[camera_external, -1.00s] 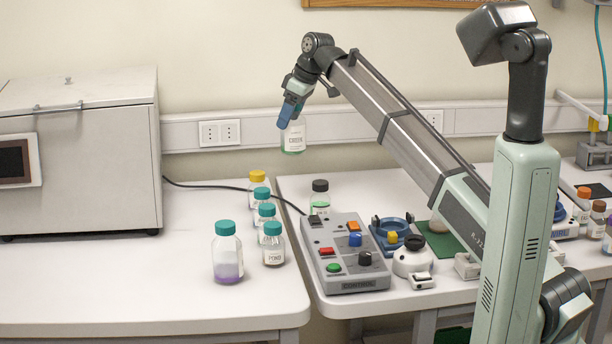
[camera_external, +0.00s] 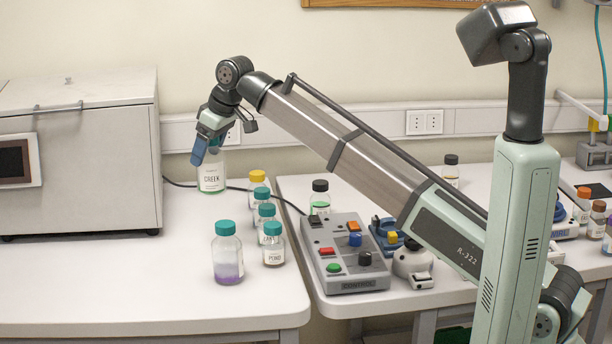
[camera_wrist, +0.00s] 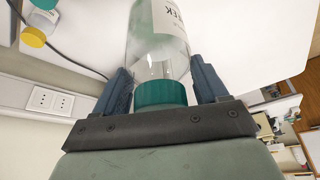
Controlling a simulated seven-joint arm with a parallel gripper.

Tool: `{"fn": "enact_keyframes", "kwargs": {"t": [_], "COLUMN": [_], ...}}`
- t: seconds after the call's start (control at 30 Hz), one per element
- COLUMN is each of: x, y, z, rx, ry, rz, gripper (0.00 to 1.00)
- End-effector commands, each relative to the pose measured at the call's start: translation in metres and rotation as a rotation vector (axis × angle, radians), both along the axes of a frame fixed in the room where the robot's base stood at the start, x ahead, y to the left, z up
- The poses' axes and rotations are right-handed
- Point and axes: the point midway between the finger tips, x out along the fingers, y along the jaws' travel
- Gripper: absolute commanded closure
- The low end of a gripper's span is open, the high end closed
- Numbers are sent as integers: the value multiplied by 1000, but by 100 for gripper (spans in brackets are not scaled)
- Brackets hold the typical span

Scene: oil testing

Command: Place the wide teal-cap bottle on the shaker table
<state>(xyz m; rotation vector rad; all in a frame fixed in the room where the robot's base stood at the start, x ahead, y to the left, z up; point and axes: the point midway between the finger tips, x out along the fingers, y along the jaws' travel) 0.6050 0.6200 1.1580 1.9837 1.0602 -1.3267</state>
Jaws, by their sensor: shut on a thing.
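A clear, wide bottle labelled CREEK (camera_external: 211,179) with a teal cap is held in my gripper (camera_external: 205,144) at the back of the left table. I cannot tell whether its base touches the table. In the wrist view the teal cap (camera_wrist: 160,93) and neck of the bottle sit between the two blue fingers of my gripper (camera_wrist: 163,88). Another wide teal-cap bottle (camera_external: 227,258) with purple contents stands at the front of the left table. A blue device (camera_external: 386,236), partly hidden by my arm, stands on the right table; I cannot tell if it is the shaker table.
Small teal-cap bottles (camera_external: 273,249) and a yellow-cap bottle (camera_external: 257,178) stand right of the held bottle. A large grey box (camera_external: 85,165) is on the left. A control panel (camera_external: 346,262) sits on the right table. The front left of the table is clear.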

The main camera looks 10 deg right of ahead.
Motion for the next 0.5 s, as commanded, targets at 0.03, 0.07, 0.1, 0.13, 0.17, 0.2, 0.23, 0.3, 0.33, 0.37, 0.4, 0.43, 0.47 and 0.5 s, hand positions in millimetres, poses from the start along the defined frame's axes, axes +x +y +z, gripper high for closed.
{"fn": "enact_keyframes", "kwargs": {"t": [0.03,0.07,0.1,0.13,0.17,0.2,0.23,0.3,0.33,0.37,0.4,0.43,0.47,0.5], "x": [-5,-3,-3,-3,-3,-3,-3,-2,-2,-2,-2,-2,-2,-2], "y": [2,1,1,0,1,1,1,1,1,1,1,1,1,1], "z": [-5,-12,-18,-22,-26,-32,-36,-42,-44,-46,-49,-51,-54,-58], "rx": [0,0,1,1,1,0,0,2,2,2,2,1,1,0], "ry": [0,0,0,0,0,0,0,-1,-1,-1,-1,-1,-1,0], "rz": [0,-1,-1,-1,-1,0,0,0,0,0,0,0,0,0], "gripper": [75,75,75,75,75,75,75,75,75,75,75,75,75,75]}}
